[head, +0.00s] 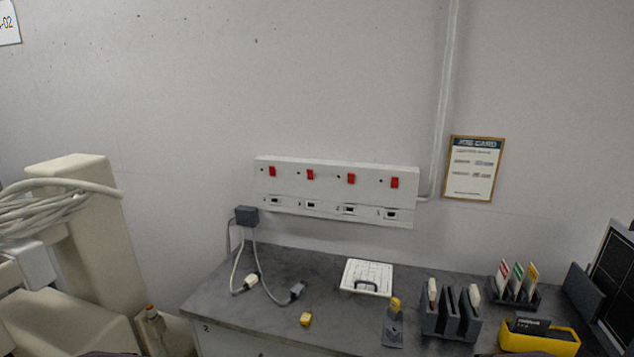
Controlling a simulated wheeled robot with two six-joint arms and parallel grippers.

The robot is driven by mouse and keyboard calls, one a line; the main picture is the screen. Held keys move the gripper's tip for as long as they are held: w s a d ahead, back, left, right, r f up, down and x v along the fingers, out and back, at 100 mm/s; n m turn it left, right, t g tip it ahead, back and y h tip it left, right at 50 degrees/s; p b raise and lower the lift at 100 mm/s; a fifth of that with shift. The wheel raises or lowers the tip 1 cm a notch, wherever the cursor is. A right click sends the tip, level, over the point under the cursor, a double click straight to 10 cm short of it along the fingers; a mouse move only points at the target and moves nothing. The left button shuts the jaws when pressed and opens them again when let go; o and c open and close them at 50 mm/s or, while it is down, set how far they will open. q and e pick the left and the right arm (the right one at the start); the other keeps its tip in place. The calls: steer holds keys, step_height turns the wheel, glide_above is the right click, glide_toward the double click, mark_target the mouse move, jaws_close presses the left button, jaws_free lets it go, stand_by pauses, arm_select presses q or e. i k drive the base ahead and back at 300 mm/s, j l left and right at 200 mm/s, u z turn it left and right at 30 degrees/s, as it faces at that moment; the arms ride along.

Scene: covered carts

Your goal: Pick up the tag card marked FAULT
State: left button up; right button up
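Upright cards stand in a dark holder (520,303) on the right part of the grey bench. One is a red-topped card (503,273), one a green-topped card (517,277), and one a yellow-topped card (532,279). Their lettering is too small to read, so I cannot tell which is marked FAULT. The cards lean slightly in their slots, and their lower parts are hidden by the holder. Neither of my grippers is in view.
The bench (240,312) also carries a dark slotted rack (436,321), a yellow bin (550,342), a white panel with a handle (366,274), a small yellow block (305,319) and cables. A socket strip (335,184) is on the wall. The bench's front left is mostly clear.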

mark_target(502, 277)
steer(key=z, duration=1.3)
